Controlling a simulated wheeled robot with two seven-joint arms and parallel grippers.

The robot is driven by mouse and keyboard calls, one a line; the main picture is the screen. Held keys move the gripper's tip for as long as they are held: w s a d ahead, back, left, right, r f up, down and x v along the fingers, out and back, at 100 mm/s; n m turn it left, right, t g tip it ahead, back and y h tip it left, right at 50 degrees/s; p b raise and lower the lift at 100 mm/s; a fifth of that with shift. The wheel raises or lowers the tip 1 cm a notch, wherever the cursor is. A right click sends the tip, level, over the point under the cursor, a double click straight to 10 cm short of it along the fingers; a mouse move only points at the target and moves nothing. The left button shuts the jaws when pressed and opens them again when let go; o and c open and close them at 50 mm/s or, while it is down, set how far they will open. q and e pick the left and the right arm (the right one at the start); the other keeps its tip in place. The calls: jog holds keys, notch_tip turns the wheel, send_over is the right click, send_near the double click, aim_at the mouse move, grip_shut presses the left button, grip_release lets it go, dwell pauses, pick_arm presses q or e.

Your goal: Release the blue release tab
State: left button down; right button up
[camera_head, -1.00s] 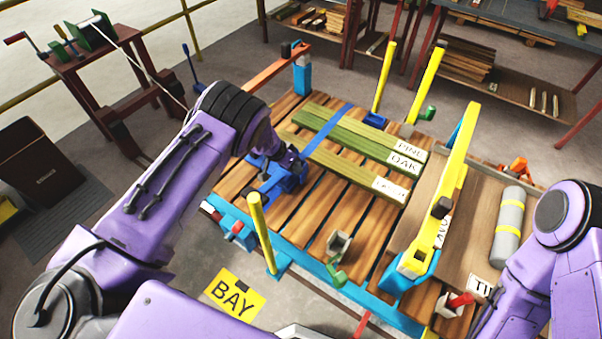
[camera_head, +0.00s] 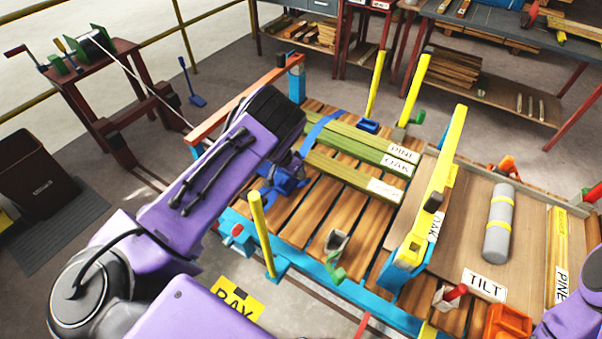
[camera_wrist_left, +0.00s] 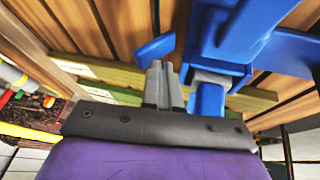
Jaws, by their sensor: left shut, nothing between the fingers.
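A blue buckle-like device (camera_head: 283,186) sits on the slatted wooden deck beside the green boards, with a blue strap (camera_head: 318,130) across the boards. In the left wrist view the blue device (camera_wrist_left: 240,35) fills the upper right. A small blue tab-like piece (camera_wrist_left: 155,48) and a blue lug (camera_wrist_left: 207,103) flank my left gripper (camera_wrist_left: 165,68). I cannot tell which blue piece is the release tab. My left gripper's fingers are together and empty, close to these parts; contact is unclear. In the head view my left wrist hides the fingers. My right gripper is out of view.
Yellow posts (camera_head: 262,235) and a yellow upright frame (camera_head: 440,185) stand around the deck. An orange bar (camera_head: 235,100) runs behind my left arm. A grey cylinder (camera_head: 498,222) lies on the right-hand panel. Labelled boards (camera_head: 360,150) lie on the deck.

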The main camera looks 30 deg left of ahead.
pick_arm(q)
jog(key=shift+w+a+f, duration=0.1)
jog(key=shift+a+f, duration=0.25)
jog(key=shift+a, duration=0.1)
jog(key=a+r+p, duration=0.1)
jog(key=a+r, duration=0.2)
jog(key=shift+a+r, duration=0.15)
jog(key=shift+a, duration=0.05)
jog(key=s+r+b, duration=0.1)
jog(key=s+r, duration=0.2)
jog(key=r, duration=0.5)
jog(key=shift+s+d+r, duration=0.2)
jog(key=shift+s+d, duration=0.2)
jog(key=shift+f, duration=0.1)
